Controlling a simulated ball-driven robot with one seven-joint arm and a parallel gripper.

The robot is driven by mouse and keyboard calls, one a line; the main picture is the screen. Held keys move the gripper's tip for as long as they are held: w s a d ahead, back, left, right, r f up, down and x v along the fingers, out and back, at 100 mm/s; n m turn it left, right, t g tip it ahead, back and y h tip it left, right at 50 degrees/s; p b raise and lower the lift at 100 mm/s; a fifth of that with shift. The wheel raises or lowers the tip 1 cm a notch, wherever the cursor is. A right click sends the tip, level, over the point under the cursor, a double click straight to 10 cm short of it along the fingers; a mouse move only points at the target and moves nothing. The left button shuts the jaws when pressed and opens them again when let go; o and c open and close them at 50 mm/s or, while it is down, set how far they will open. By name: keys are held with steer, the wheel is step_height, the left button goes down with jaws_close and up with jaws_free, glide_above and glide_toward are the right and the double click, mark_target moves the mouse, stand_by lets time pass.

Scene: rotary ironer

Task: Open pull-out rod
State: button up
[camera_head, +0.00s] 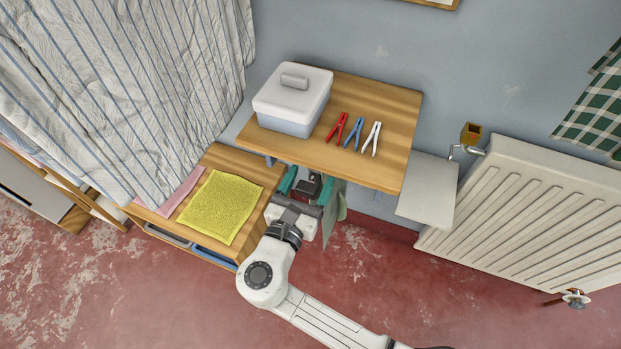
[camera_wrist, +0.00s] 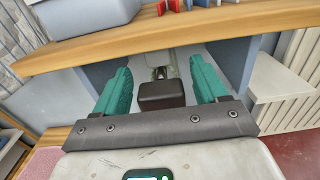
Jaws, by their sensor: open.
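My gripper (camera_head: 307,181) is open at the front edge of the wooden shelf, with its teal fingers reaching just under it. In the wrist view, the open gripper (camera_wrist: 160,70) has a finger on each side of a dark block (camera_wrist: 161,95). The dark block also shows between the fingers in the head view (camera_head: 308,187). A small grey metal piece (camera_wrist: 159,73) shows behind it under the shelf. I cannot tell whether either is the end of the pull-out rod; no long rod is clearly visible. I see no finger gripping the block.
The wooden shelf (camera_head: 375,103) overhangs the gripper and carries a lidded box (camera_head: 291,103) and red, blue and white pegs. A lower wooden top (camera_head: 243,163) with a yellow cloth (camera_head: 222,205) lies left. Green cloth (camera_head: 336,207) hangs right of the fingers. A radiator (camera_head: 520,200) stands farther right.

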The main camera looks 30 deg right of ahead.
steer(key=shift+w+d, duration=0.25)
steer(key=shift+d, duration=0.15)
steer(key=shift+a, duration=0.1)
jaws_close()
stand_by(0.4)
